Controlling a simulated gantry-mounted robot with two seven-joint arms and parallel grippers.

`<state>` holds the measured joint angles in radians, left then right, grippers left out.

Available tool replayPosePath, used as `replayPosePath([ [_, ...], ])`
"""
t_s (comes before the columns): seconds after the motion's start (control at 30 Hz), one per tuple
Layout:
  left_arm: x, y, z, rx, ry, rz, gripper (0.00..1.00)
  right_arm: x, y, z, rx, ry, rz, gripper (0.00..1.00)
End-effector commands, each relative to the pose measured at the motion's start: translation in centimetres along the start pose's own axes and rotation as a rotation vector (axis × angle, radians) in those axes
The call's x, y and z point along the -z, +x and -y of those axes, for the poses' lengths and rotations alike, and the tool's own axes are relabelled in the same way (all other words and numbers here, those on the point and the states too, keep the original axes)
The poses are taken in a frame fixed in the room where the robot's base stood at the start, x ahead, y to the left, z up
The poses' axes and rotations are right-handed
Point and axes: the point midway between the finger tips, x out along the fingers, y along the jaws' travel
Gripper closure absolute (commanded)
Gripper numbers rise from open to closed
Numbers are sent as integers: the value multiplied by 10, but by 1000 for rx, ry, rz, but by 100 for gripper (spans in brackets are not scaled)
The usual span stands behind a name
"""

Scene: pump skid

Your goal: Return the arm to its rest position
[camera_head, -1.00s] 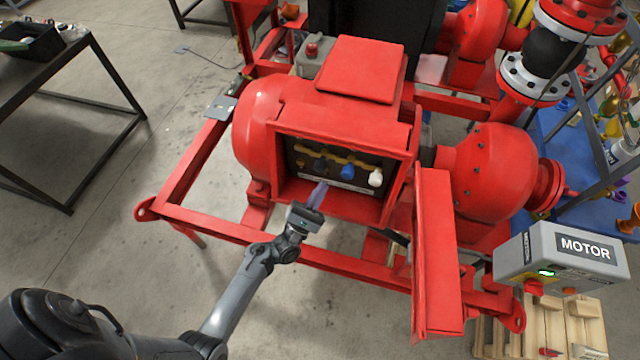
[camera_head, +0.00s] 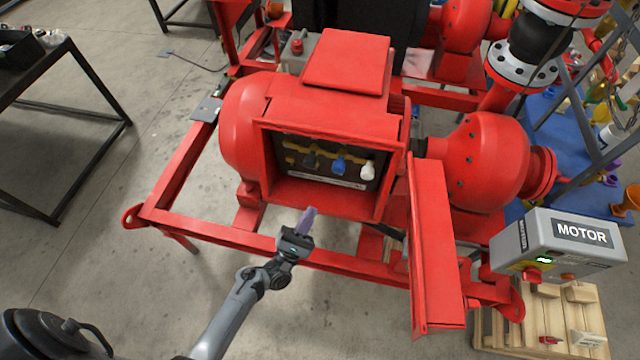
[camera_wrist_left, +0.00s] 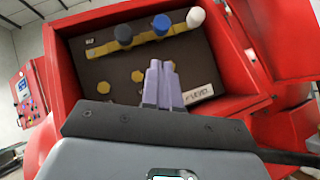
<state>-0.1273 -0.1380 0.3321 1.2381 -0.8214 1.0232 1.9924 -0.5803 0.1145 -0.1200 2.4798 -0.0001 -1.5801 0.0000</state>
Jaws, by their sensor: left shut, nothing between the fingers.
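My left gripper (camera_head: 306,219) is in front of the open red terminal box (camera_head: 330,196) on the pump skid, just outside its lower edge. Its pale purple fingers are shut together with nothing between them. In the left wrist view the shut fingers (camera_wrist_left: 161,84) point at the box's inside, where a yellow bar (camera_wrist_left: 150,44) carries a dark, a blue (camera_wrist_left: 161,24) and a white (camera_wrist_left: 195,16) connector. The same blue (camera_head: 338,163) and white (camera_head: 367,170) connectors show in the head view. My left arm comes in from the lower left. My right gripper is not in view.
The box's red door (camera_head: 436,240) stands open on the right. A grey MOTOR control box (camera_head: 560,250) is at right above a wooden pallet (camera_head: 545,325). The red skid frame (camera_head: 215,228) runs below the gripper. A dark table (camera_head: 75,75) is at left, with bare floor between.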

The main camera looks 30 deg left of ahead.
Motion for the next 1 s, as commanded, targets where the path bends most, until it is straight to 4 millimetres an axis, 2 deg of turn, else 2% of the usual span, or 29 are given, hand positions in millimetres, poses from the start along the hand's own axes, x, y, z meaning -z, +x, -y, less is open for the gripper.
replayPosePath([
  [0.17, 1, -8, 1, 8, 0, -12, 100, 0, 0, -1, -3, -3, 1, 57],
  [0.3, 3, -39, 3, 56, 2, -42, 100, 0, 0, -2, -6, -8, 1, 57],
  [0.37, -7, -49, 1, 89, 10, -24, 100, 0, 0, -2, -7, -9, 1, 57],
  [0.47, -28, -49, -1, 166, 68, 19, 100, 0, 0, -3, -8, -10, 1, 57],
  [0.6, -46, -40, 19, 384, 293, 25, 100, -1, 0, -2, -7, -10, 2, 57],
  [0.8, -57, -32, 41, 708, 743, 21, 100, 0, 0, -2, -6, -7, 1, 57],
  [1.0, -65, -34, 37, 1049, 1182, 39, 100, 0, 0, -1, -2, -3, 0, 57],
])
